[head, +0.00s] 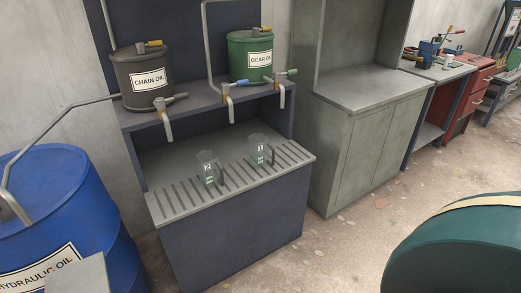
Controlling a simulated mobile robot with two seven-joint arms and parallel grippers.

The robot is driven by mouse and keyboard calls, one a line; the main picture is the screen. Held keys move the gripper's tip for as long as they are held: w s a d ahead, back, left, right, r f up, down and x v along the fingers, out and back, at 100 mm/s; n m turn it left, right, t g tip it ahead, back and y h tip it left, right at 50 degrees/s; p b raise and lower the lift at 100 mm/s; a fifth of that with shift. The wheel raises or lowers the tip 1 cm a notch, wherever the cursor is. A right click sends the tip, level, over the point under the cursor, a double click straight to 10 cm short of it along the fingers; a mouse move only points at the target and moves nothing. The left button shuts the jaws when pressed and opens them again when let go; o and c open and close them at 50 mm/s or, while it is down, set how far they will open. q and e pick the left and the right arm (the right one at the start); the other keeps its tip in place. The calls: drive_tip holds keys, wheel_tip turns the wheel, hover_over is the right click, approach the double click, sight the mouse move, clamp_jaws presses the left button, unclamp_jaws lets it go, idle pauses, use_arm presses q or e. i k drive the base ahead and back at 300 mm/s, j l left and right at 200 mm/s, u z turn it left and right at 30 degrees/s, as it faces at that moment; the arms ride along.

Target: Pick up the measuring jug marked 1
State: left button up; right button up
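Two clear measuring jugs with dark handles stand upright on the slotted grey drip tray (175,203) of the dark blue oil stand. The right jug (258,148) seems to carry the mark 1, though the mark is small. The left jug (206,163) seems to be marked 2. Both handles are on the right side of the jugs. The jugs stand apart, below the taps. Neither of my grippers is in view.
Chain oil (142,80) and gear oil (251,57) drums sit on the shelf above, with taps hanging over the tray. A blue hydraulic oil barrel (70,205) stands left. A grey cabinet (365,145) adjoins right. A green rounded object (455,250) is at bottom right; floor between is clear.

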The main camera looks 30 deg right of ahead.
sight(262, 154)
drive_tip(key=i+l, duration=0.15)
drive_tip(key=l, duration=0.25)
drive_tip(key=i+l+z, duration=0.1)
drive_tip(key=l, duration=0.35)
drive_tip(key=i+l, duration=0.2)
drive_tip(key=l, duration=0.2)
drive_tip(key=i+l+z, duration=0.1)
drive_tip(key=l, duration=0.35)
drive_tip(key=i+l, duration=0.25)
drive_tip(key=l, duration=0.15)
drive_tip(key=i+l+z, duration=0.1)
drive_tip(key=l, duration=0.3)
drive_tip(key=i, duration=0.05)
